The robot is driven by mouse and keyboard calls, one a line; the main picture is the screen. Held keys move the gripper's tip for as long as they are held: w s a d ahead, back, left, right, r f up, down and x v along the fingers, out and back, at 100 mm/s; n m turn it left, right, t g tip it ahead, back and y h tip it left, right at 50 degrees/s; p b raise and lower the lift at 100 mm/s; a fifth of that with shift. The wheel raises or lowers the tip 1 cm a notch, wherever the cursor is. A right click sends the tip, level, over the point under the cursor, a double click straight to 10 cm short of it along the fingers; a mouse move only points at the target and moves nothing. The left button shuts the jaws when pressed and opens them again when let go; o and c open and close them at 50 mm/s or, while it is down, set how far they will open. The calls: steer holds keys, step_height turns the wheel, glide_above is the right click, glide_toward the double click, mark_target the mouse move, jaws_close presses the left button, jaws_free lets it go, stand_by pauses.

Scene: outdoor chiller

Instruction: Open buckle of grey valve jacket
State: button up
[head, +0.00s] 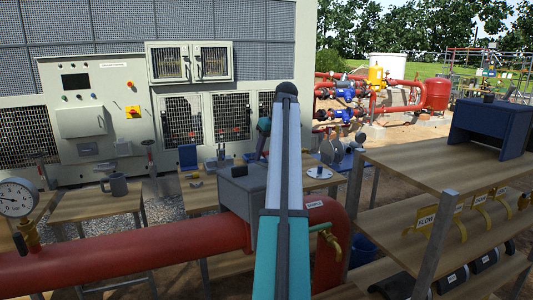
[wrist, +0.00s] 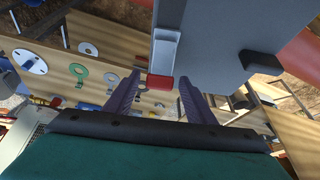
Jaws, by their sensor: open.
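The grey valve jacket (head: 236,190) sits around the red pipe in the head view, partly hidden behind my arm. In the wrist view the jacket (wrist: 215,65) fills the upper middle and right. Its buckle (wrist: 166,48) is a light grey lever lying along the jacket's left edge, with a red tip (wrist: 160,82) at its lower end. My gripper (wrist: 159,77) is open, with one dark finger left of the red tip and one right of it. Contact cannot be told.
The red pipe (head: 130,257) runs across the front, with a pressure gauge (head: 17,198) at left. A wooden shelf (head: 440,168) with a blue box (head: 492,122) stands at right. Wooden tables stand behind the pipe; one holds a grey mug (head: 116,184).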

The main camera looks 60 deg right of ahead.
steer(key=shift+w+f, duration=0.15)
steer(key=shift+f, duration=0.25)
steer(key=c, duration=0.9)
steer(key=shift+a, duration=0.15)
steer(key=shift+c, duration=0.7)
